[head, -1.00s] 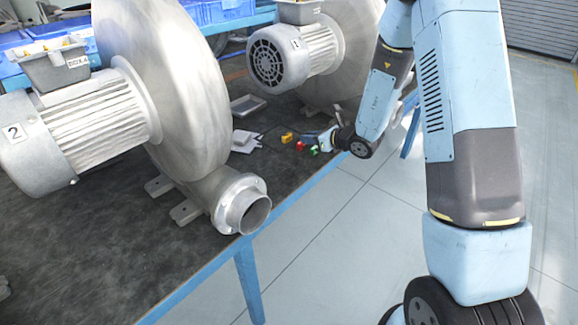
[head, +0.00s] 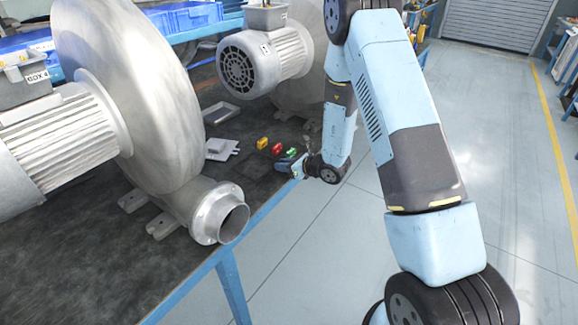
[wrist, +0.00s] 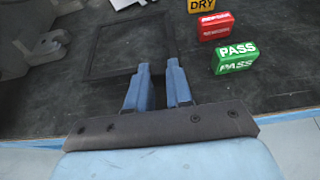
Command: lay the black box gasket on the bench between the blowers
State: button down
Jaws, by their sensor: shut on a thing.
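The black box gasket (wrist: 112,74) is a thin square frame, dark against the dark bench (wrist: 50,98) in the wrist view. My gripper (wrist: 160,72) is shut on its near side, by the near right corner. The gasket lies flat or nearly so; I cannot tell if it touches the bench. In the head view my gripper (head: 288,163) is low over the bench's right edge, and I cannot make out the gasket there. The near blower (head: 125,90) stands left and the far blower (head: 265,60) behind, with bench between them.
The near blower's outlet (head: 222,215) juts toward the bench edge.

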jog(key=shift+f, duration=0.75)
jog(key=c, duration=1.2)
grip_release()
jog(key=shift+s, duration=0.1)
jog(key=shift+o, duration=0.9)
jog(key=shift+f, duration=0.1)
jog(key=shift+s, duration=0.1)
jog(key=shift+a, duration=0.1)
